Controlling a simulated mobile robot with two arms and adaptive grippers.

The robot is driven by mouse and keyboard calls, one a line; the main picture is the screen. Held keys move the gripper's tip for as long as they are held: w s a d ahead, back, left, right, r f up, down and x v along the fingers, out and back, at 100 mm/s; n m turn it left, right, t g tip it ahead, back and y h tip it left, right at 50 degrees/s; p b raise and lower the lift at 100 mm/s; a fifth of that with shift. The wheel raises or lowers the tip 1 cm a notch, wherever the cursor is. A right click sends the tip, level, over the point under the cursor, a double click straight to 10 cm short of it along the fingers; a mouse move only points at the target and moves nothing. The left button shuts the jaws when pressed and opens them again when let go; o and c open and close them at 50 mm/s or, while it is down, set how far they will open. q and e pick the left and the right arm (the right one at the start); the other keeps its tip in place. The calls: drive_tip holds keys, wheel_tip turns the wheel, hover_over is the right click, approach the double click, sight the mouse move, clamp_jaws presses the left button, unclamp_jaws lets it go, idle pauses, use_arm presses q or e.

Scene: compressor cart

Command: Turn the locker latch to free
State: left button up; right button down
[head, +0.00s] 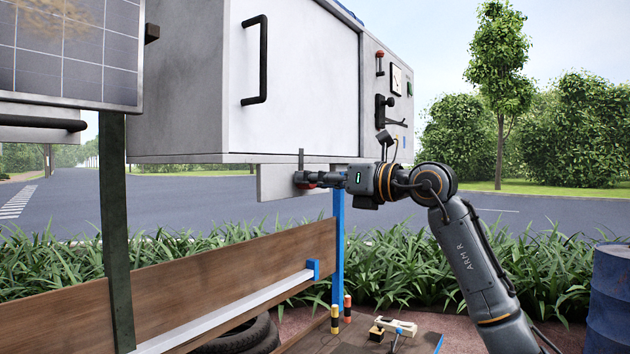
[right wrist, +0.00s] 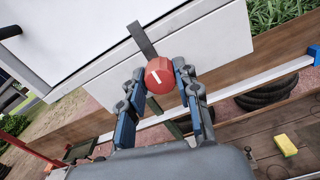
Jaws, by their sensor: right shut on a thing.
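The locker latch has a round red knob (right wrist: 160,75) with a white line on it. A flat grey bar (right wrist: 141,38) runs up from the knob, across the lower edge of the white locker (head: 295,80). In the head view the bar stands upright over the panel (head: 275,181) under the locker, and the knob is mostly hidden by my gripper. My right gripper (head: 308,179) reaches in from the right and is shut on the red knob, with one finger on each side of it in the right wrist view (right wrist: 162,82). My left gripper is not in view.
A control panel (head: 387,95) with a gauge and levers is on the locker's right side. A wooden board (head: 230,275) and a blue post (head: 338,240) stand below. A dark post (head: 114,220) and a solar panel (head: 70,50) are at left. A blue barrel (head: 610,295) stands at right.

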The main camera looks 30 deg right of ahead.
drive_tip(key=shift+m, duration=0.4)
drive_tip(key=shift+m+p, duration=1.8)
drive_tip(key=shift+m, duration=6.7)
drive_tip(key=c, duration=2.1)
unclamp_jaws()
drive_tip(key=o, duration=1.1)
drive_tip(key=shift+d+f, duration=0.1)
drive_tip(key=shift+o, duration=0.2)
